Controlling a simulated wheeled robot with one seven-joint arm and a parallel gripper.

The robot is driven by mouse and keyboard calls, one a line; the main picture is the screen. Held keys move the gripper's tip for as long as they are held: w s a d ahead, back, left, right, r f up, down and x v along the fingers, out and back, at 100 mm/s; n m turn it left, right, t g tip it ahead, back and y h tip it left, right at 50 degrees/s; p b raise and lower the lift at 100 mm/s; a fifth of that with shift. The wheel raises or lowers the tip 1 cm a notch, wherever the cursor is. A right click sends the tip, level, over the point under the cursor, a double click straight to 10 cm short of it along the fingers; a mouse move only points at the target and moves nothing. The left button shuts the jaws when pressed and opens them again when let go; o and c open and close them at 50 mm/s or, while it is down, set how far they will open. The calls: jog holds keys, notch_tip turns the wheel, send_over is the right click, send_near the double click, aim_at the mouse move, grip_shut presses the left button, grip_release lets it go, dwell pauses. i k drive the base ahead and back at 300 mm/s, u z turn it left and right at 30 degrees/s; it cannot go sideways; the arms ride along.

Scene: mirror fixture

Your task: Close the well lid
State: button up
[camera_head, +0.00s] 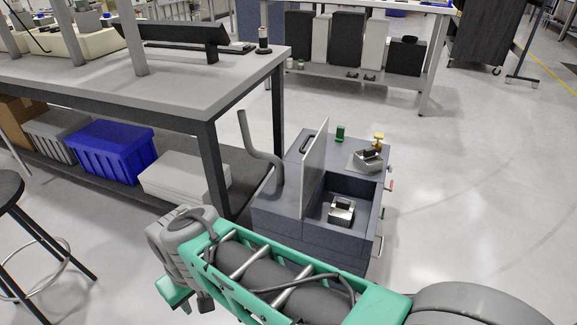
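The fixture is a dark blue-grey box (335,248) on the floor, right of the workbench. Its open well (362,190) is at the front right of its top. The well lid (315,168), a thin light grey panel, stands upright along the well's left edge. A small silver metal block (341,210) sits inside the well. My teal and grey arm crosses the bottom of the view, in front of the fixture and overlapping its lower front edge. My gripper cannot be made out in this view.
A bent grey pipe (262,155) rises at the fixture's left. A dark handle, a green piece (340,133) and a silver-and-brass fitting (369,158) are on its top behind the well. The workbench (215,80) stands close at left. A stool (12,195) is far left. The floor at right is clear.

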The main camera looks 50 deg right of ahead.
aim_at(313, 163)
jog(key=i, duration=0.85)
jog(key=u, duration=0.9)
jog(key=k, duration=0.25)
jog(key=z, duration=1.05)
